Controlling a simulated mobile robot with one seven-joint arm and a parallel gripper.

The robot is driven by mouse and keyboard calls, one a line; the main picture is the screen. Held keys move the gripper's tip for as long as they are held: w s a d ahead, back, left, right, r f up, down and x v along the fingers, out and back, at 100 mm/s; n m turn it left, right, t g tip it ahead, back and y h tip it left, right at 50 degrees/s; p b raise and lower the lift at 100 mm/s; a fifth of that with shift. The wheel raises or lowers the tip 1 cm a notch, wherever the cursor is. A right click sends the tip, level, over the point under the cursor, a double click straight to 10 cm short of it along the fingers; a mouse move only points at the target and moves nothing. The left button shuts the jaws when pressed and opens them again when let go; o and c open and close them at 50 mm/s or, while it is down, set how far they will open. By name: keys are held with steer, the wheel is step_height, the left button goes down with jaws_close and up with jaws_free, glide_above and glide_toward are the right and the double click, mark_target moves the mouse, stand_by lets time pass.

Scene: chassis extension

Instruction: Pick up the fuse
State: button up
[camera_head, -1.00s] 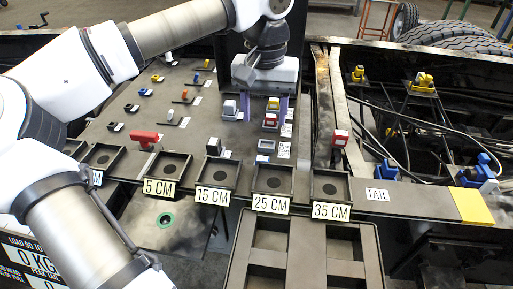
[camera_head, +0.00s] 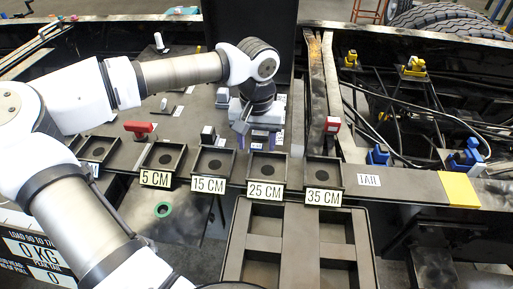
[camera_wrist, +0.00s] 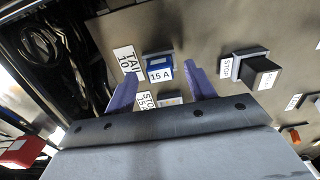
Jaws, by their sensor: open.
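A small blue fuse (camera_wrist: 160,68) with a white "15 A" label sits on the dark panel in the wrist view. My gripper (camera_wrist: 162,76) is open, with one purple finger on each side of the fuse in the picture. Nothing shows held between the fingers. Whether the fingertips are level with the fuse or above it, I cannot tell. In the head view my gripper (camera_head: 257,142) points down over the panel behind the 25 CM tray, and it hides the fuse there.
A dark raised block (camera_wrist: 262,73) stands right of the fuse in the wrist view. A red-faced block (camera_head: 332,125) is right of my gripper. Open trays, including the 25 CM tray (camera_head: 287,183), line the panel's front. Cables and blue connectors (camera_head: 378,155) lie farther right.

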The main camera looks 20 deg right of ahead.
mark_target(257, 146)
steer(key=shift+f, duration=0.55)
steer(key=c, duration=1)
steer(key=shift+c, duration=0.2)
steer(key=shift+r, duration=0.1)
step_height(257, 146, up, 20)
steer(key=b, duration=0.1)
